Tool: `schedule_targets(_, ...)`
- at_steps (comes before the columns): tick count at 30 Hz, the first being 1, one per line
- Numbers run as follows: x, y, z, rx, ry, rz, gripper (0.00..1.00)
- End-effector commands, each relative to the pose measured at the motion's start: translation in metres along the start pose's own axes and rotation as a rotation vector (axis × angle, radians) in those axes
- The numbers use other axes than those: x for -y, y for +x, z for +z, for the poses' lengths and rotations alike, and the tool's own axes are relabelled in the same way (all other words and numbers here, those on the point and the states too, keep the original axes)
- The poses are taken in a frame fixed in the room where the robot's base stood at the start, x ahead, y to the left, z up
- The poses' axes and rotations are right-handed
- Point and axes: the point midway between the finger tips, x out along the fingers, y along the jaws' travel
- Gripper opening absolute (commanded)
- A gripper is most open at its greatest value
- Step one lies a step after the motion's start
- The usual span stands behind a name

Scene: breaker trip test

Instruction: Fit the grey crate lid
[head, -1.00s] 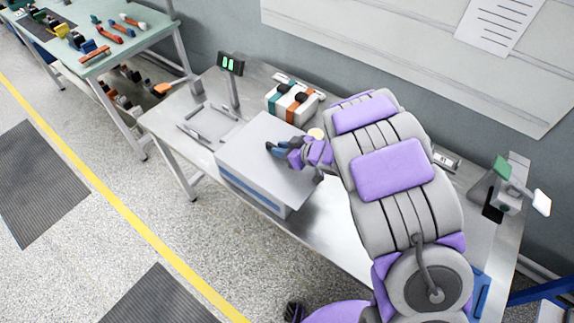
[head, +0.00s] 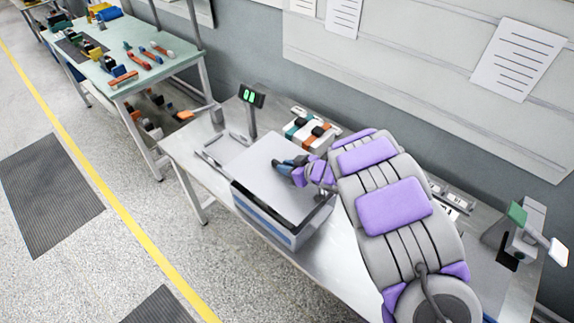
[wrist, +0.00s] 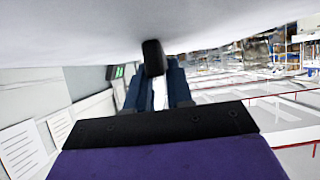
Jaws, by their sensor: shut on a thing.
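The grey lid (head: 262,183) is a flat square panel over the grey and blue crate (head: 264,222) on the metal bench. It sits toward the crate's back left, and a dark strip of the crate shows along the right side. I cannot tell whether lid and crate touch. My gripper (head: 284,165), with blue fingers, is at the lid's upper face. In the wrist view, my gripper (wrist: 153,88) is shut on the lid's black knob (wrist: 153,56). The lid's pale surface (wrist: 110,25) fills the top of that view.
A post with a green-lit display (head: 252,96) and a block of coloured breakers (head: 309,130) stand behind the lid. A grey frame (head: 213,152) lies to its left. A fixture (head: 518,228) stands at the bench's right end. Bare bench lies right of the crate.

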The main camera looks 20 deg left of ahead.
Motion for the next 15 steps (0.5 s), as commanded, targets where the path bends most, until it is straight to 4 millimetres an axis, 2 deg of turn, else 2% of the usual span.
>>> schedule_targets(15, 0.000, 0.022, 0.041, 0.000, 0.001, 0.001, 0.00)
